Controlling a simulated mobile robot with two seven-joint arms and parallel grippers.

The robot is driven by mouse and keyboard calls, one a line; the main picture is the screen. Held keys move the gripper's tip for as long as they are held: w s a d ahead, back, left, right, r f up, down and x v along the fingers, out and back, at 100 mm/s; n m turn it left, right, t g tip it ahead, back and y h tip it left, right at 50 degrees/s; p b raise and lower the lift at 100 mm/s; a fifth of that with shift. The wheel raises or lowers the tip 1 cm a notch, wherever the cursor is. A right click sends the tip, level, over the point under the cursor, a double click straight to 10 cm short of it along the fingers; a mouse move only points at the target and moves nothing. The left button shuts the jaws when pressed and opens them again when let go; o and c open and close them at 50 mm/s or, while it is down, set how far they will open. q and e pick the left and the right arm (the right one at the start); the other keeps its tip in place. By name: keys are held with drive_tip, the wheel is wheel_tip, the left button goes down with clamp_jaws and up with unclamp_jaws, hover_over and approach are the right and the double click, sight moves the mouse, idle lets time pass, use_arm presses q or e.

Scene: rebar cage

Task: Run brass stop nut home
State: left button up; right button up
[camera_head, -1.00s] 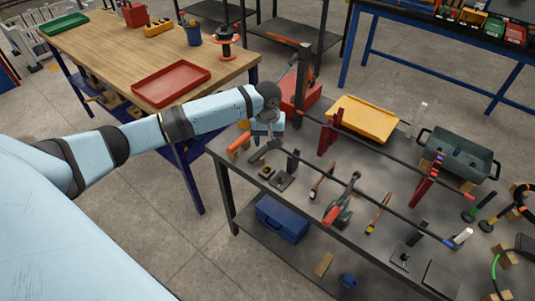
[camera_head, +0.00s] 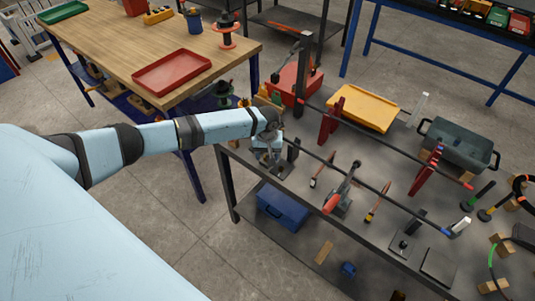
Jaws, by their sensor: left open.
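My left gripper (camera_head: 272,161) comes in from the left and points down over the left end of the grey workbench (camera_head: 325,215). It is open, but its fingertips are small and partly hidden by the wrist. The near black rod (camera_head: 385,193) runs across the bench, and its left end is close beside my gripper. A dark upright block (camera_head: 293,149) stands just right of the gripper. I cannot make out the brass stop nut; the gripper covers the area around the rod's left end. My right gripper is out of view.
A far rod with red stands (camera_head: 328,125) lies behind. A yellow tray (camera_head: 363,108), a grey-green bin (camera_head: 457,146) and a red-handled tool (camera_head: 342,192) are on the bench. A wooden table (camera_head: 120,50) stands at the left.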

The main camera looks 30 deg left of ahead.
use_arm(q)
drive_tip(key=shift+f, duration=0.1)
drive_tip(key=c, duration=0.9)
